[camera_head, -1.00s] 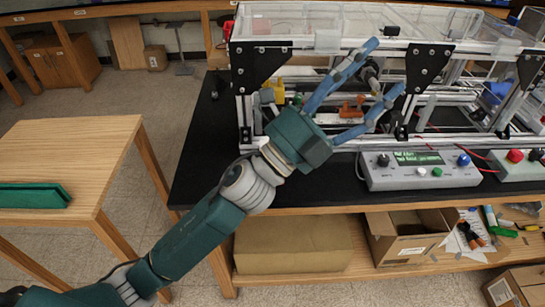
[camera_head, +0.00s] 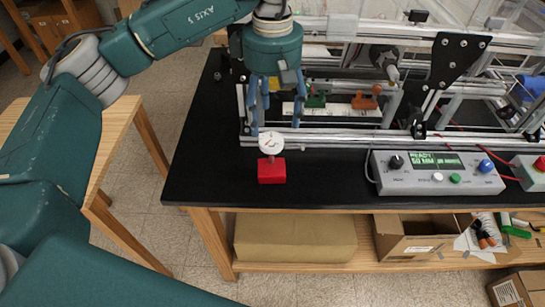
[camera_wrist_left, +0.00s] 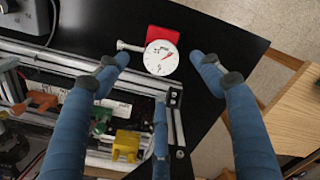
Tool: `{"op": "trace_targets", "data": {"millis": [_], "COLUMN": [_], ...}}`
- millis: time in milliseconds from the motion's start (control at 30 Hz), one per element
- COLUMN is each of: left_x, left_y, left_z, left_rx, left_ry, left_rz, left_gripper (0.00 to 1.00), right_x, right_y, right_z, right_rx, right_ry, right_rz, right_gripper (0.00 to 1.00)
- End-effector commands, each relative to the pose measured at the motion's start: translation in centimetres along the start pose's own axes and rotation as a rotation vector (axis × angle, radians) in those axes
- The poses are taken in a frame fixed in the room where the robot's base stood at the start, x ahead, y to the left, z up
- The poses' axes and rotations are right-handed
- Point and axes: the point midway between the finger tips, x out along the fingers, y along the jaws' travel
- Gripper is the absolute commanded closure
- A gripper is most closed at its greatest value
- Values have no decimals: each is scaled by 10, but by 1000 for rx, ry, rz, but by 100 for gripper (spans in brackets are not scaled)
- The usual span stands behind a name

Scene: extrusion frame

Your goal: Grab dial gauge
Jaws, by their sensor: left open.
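The dial gauge (camera_head: 271,143) has a round white face and stands on a red block (camera_head: 271,171) on the black bench top, in front of the extrusion frame's left end. In the left wrist view the white dial (camera_wrist_left: 161,58) and red block (camera_wrist_left: 182,38) show beyond my blue fingers, with a short metal stem at the dial's left. My left gripper (camera_head: 276,108) is open and empty, pointing down just above and behind the gauge. In the left wrist view its fingertips (camera_wrist_left: 160,62) appear on either side of the dial, without clear contact. My right gripper is not in view.
The extrusion frame (camera_head: 330,141) stands close behind the gauge. Inside it are a green part (camera_head: 316,99) and an orange part (camera_head: 365,100). A grey control box (camera_head: 438,175) sits to the right. The black bench is clear left of the red block.

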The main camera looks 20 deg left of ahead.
Motion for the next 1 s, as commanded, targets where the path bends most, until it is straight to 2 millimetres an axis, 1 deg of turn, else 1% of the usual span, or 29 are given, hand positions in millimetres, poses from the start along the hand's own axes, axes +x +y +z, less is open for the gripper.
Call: {"op": "trace_targets", "data": {"millis": [33, 100, 200, 267, 367, 500, 633, 767, 933, 967, 1000], "left_x": [8, 19, 29, 33, 40, 59, 78, 86, 87, 87, 87], "left_y": [-2, -1, -1, 0, -2, -5, -4, -3, -3, -3, -3], "left_z": [1, 1, 2, 2, 3, 5, 5, 5, 5, 5, 5], "left_rx": [2, 1, 1, 2, 2, 2, 1, 1, 2, 2, 2], "left_ry": [-3, -3, -5, -5, -5, -7, -7, -7, -6, -6, -6], "left_rz": [-4, -3, -1, 1, -3, -4, -2, 1, 1, 1, 1], "left_gripper": [34, 34, 34, 34, 34, 34, 34, 34, 34, 36, 43], "right_x": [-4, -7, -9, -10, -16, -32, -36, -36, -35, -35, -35], "right_y": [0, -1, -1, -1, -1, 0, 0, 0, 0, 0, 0], "right_z": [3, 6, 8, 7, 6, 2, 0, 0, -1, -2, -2], "right_rx": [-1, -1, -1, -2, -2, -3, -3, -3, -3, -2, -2], "right_ry": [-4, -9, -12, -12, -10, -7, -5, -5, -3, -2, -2], "right_rz": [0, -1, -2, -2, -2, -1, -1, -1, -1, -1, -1], "right_gripper": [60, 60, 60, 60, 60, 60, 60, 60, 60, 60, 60]}}
